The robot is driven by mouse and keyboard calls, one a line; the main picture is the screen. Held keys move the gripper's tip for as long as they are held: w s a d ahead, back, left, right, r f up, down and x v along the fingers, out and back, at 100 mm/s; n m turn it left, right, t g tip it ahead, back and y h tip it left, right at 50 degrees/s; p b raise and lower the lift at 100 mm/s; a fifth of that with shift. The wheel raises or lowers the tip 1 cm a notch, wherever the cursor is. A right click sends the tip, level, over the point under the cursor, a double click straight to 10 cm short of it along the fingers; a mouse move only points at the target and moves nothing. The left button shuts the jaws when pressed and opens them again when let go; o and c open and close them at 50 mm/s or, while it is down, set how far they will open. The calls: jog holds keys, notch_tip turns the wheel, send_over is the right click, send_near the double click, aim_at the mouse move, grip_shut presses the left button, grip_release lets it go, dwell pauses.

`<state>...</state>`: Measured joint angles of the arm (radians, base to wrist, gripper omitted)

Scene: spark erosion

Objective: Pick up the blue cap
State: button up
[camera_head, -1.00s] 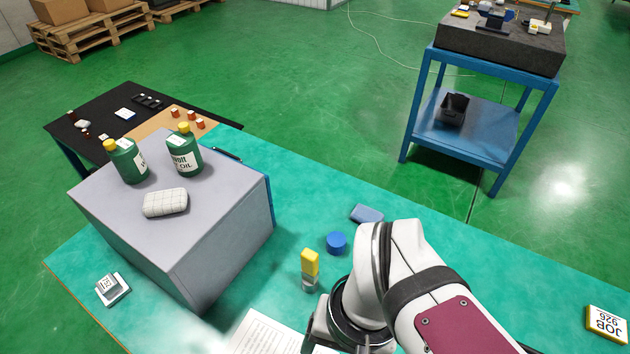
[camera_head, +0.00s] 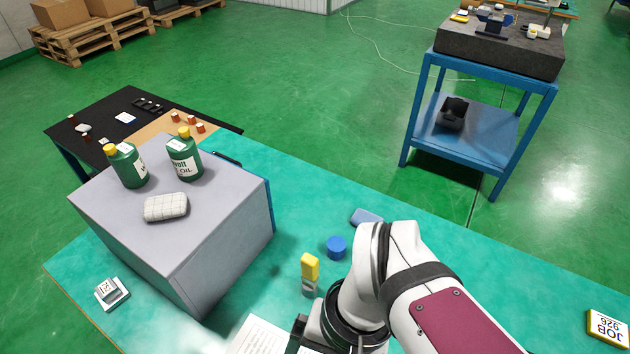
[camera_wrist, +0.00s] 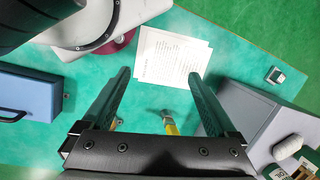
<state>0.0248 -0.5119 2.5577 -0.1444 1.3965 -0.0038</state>
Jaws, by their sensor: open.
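The blue cap (camera_head: 336,247) stands on the teal bench top in the head view, just left of my arm and behind the yellow-topped piece. I cannot make it out in the wrist view.
A large grey box (camera_head: 215,235) carries two green bottles and a wrapped bar. Paper sheets (camera_wrist: 170,58) lie on the bench. The bench at right is mostly clear.

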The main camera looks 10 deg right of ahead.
jog(key=w+a+r+m+y, duration=0.2)
jog(key=w+a+m+y, duration=0.35)
jog(key=a+y, duration=0.35)
jog(key=w+m+t+y, duration=0.3)
jog(key=w+m+t, duration=0.2)
jog(key=w+m, duration=0.4)
jog(key=m+t+h, duration=1.1)
jog(key=m+h, duration=0.1)
jog(key=m, duration=0.4)
send_over(332, 238)
jog(key=s, duration=0.4)
notch_tip(332, 238, down, 15)
jog(key=shift+d, duration=0.15)
jog(key=shift+n+g+h, duration=0.35)
jog(key=shift+g+h, duration=0.45)
jog(key=shift+h, duration=0.1)
jog(key=f, duration=0.2)
jog(key=s+f, duration=0.1)
jog(key=f, duration=0.3)
jog(key=shift+s+d, duration=0.3)
jog(key=shift+s, duration=0.05)
jog(key=x, duration=0.7)
jog(key=shift+w+f, duration=0.1)
jog(key=shift+f, duration=0.3)
jog(key=c, duration=1.4)
